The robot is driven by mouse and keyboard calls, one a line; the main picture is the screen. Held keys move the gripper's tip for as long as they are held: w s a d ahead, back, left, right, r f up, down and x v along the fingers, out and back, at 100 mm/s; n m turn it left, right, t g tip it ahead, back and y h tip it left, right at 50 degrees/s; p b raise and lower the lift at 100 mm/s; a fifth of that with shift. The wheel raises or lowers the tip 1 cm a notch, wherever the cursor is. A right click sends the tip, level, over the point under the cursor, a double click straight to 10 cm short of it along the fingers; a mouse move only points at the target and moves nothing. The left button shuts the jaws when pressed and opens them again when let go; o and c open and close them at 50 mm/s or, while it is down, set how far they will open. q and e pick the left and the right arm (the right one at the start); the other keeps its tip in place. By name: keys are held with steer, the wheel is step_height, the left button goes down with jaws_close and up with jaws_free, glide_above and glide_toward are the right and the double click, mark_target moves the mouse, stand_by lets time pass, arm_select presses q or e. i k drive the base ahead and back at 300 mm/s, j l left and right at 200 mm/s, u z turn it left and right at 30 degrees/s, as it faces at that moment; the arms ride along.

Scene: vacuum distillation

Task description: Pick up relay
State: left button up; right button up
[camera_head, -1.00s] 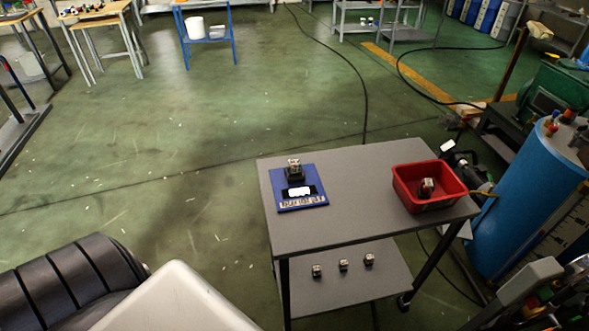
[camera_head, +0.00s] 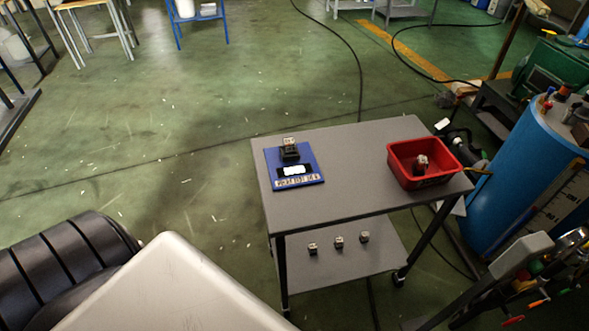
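Another relay-like block (camera_head: 421,163) lies inside a red bin (camera_head: 404,172) at the right of the top. Several similar small blocks, such as one at the left (camera_head: 313,249), stand in a row on the lower shelf. Neither of my grippers shows in the view, and nothing is seen touching the relays.
The grey cart (camera_head: 345,149) has free room on top between board and bin. A blue cylinder (camera_head: 521,168) and machinery stand close to its right. A black cable runs over the floor behind. Open green floor lies to the left.

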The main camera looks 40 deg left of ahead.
mark_target(289, 145)
steer(key=j+z, duration=0.25)
steer(key=j, duration=0.65)
steer(key=j+z, duration=0.25)
steer(key=j, duration=0.7)
